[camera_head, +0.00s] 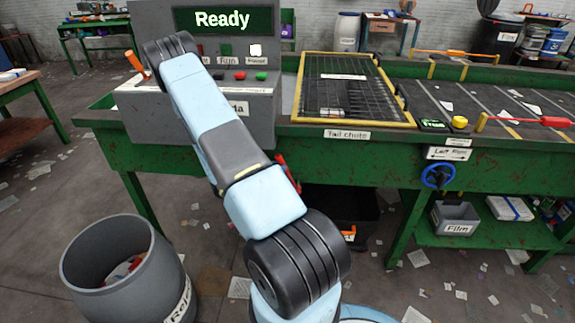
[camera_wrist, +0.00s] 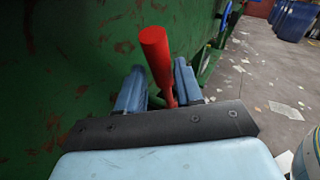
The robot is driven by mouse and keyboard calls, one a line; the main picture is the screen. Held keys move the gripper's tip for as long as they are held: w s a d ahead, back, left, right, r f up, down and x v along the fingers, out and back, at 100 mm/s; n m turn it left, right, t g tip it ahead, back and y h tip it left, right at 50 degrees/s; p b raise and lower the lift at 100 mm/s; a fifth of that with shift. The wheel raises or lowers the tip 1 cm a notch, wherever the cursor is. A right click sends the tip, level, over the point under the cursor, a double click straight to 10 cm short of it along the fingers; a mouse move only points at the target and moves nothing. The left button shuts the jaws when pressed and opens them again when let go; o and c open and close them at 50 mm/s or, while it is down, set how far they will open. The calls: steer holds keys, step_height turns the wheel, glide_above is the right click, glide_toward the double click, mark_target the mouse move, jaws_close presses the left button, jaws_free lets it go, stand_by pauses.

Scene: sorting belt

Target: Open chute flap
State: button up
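A red lever handle (camera_wrist: 158,58) stands out from the green side of the belt frame in the wrist view. My gripper (camera_wrist: 158,92) has its two blue-grey fingers on either side of this handle. The fingers are apart, with a gap showing on the left of the handle; the right finger is close to it, and I cannot tell whether it touches. In the head view a bit of red (camera_head: 283,167) shows beside my arm, below the label "Tail chute" (camera_head: 346,134). My gripper is hidden there. The flap itself is not clearly visible.
A mesh guard in a yellow frame (camera_head: 298,88) lies above the chute label. A control panel (camera_head: 262,115) reading "Ready" stands left. A grey bin (camera_head: 75,262) stands front left. A dark crate (camera_head: 362,232) is under the frame. A blue valve wheel (camera_head: 438,176) is right.

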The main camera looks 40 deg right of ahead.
steer(key=shift+x, duration=2.1)
steer(key=shift+c, duration=0.5)
jaws_close()
